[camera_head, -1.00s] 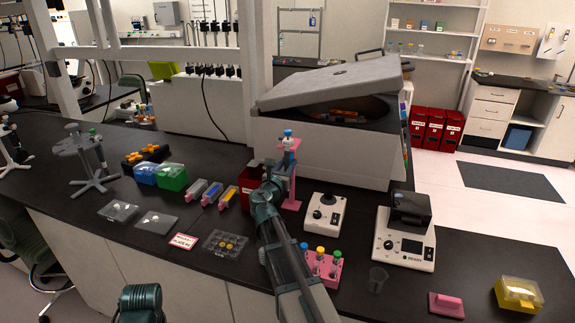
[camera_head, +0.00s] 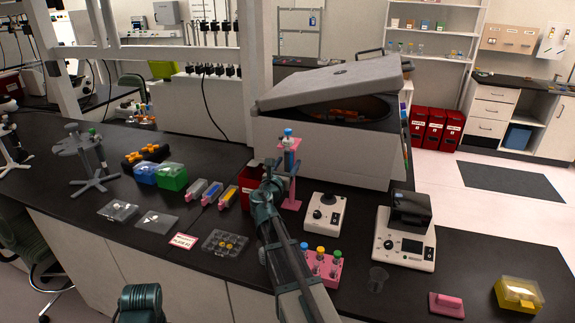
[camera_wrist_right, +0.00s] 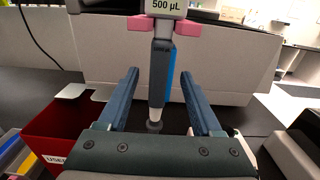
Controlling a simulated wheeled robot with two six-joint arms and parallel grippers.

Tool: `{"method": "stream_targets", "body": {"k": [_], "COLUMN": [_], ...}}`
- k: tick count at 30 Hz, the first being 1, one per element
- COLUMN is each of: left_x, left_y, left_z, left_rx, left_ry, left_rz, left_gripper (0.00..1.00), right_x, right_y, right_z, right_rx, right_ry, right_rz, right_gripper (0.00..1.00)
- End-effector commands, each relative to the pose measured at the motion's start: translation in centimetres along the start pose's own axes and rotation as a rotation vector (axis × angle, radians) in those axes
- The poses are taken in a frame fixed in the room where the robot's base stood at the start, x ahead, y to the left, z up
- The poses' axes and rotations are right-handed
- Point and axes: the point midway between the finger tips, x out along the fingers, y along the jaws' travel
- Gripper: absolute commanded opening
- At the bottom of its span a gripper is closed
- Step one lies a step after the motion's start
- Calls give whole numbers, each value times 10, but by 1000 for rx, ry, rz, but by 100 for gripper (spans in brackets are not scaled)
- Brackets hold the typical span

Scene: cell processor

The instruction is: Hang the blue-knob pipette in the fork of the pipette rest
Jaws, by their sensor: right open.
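The blue-knob pipette (camera_head: 288,138) is upright at the pink pipette rest (camera_head: 291,203). In the right wrist view its grey-and-blue body (camera_wrist_right: 161,75) hangs down, with its "500 µL" collar just above the pink fork prongs (camera_wrist_right: 203,28); the knob is out of that view. My right gripper (camera_head: 270,182) is in front of the rest, below the knob. In the wrist view its fingers (camera_wrist_right: 159,78) are spread, one on each side of the pipette, with visible gaps on both sides.
A red bin (camera_head: 250,181) stands left of the rest, also close by in the wrist view (camera_wrist_right: 58,135). A pink tube rack (camera_head: 321,268) is in front. A large grey-lidded machine (camera_head: 340,150) stands behind.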

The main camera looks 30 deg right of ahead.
Motion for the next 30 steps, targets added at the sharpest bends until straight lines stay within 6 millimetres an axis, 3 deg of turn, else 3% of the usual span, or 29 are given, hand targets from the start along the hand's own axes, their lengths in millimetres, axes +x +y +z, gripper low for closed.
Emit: {"method": "stream_targets", "body": {"k": [5,19,24,30], "left_x": [0,0,0,0], "left_y": [0,0,0,0], "left_z": [0,0,0,0], "left_rx": [0,0,0,0], "left_ry": [0,0,0,0], "left_rz": [0,0,0,0], "left_gripper": [50,50,50,50], "right_x": [-17,-113,-131,-138], "right_y": [0,-1,0,0], "right_z": [0,0,0,0], "right_rx": [0,0,0,0], "right_ry": [0,0,0,0], "right_rz": [3,3,2,0], "right_gripper": [67,67,67,67]}}
